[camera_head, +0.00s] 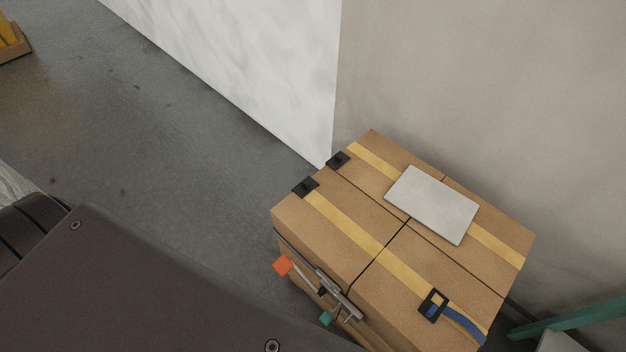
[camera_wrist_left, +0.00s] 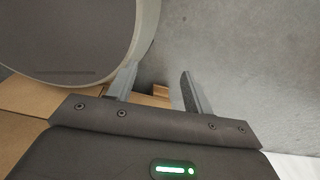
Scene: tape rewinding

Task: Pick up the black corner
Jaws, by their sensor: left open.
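Two black corners lie on the near-left top edges of the cardboard boxes in the head view, each at the end of a yellow strap. One black corner (camera_head: 305,187) is nearer, and the other black corner (camera_head: 338,160) is farther back by the wall. My left gripper (camera_wrist_left: 158,76) is open in the left wrist view, with nothing between its fingers; floor and a bit of cardboard show beyond them. No black corner shows in that view. The left gripper's fingers are not visible in the head view. My right gripper is in neither view.
The cardboard boxes (camera_head: 345,235) stand against the wall (camera_head: 470,90). A grey plate (camera_head: 432,204) and a black buckle (camera_head: 433,304) with a blue strap lie on top. A grey tool (camera_head: 338,297) with orange and teal ends is at the front side. Open floor lies left.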

